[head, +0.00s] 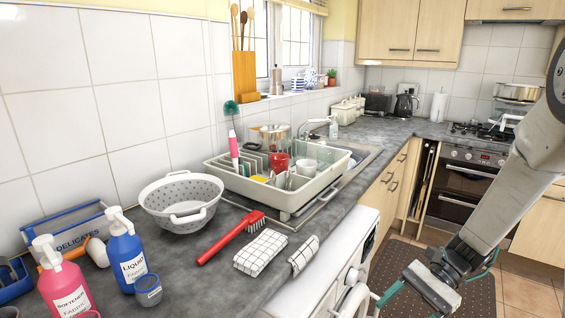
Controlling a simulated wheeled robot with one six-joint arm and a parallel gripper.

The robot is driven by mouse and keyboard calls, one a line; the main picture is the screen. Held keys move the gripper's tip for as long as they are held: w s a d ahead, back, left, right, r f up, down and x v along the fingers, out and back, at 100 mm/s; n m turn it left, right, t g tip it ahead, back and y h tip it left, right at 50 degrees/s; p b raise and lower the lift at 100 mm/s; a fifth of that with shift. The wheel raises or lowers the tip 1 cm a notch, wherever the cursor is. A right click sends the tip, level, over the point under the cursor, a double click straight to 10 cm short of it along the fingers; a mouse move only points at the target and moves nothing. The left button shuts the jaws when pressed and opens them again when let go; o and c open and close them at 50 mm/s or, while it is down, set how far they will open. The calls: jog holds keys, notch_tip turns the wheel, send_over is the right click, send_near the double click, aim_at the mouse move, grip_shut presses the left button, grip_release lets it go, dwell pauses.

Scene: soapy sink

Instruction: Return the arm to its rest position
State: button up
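My arm (507,190) reaches in from the right edge and slopes down to the left over the floor. My gripper (436,284) is at its lower end, near the bottom of the picture, in front of the white appliance and apart from the worktop. Its two teal-edged fingers stand wide apart, one left and one right of the grey palm. I see nothing held between them.
The grey worktop (225,262) carries a colander (181,198), a red brush (231,238), a checked cloth (260,251), bottles and a full dish rack (230,178). A white appliance (335,272) stands below. A brown mat (400,257) covers open floor. The oven (468,182) is behind my arm.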

jog(key=s+d+r+n+t+h, duration=0.2)
jog(key=s+r+n+t+h, duration=0.4)
jog(key=s+r+n+h, duration=0.5)
jog(key=s+r+n, duration=0.1)
jog(key=s+r, duration=0.3)
jog(key=r, duration=0.3)
jog(key=shift+r, duration=0.1)
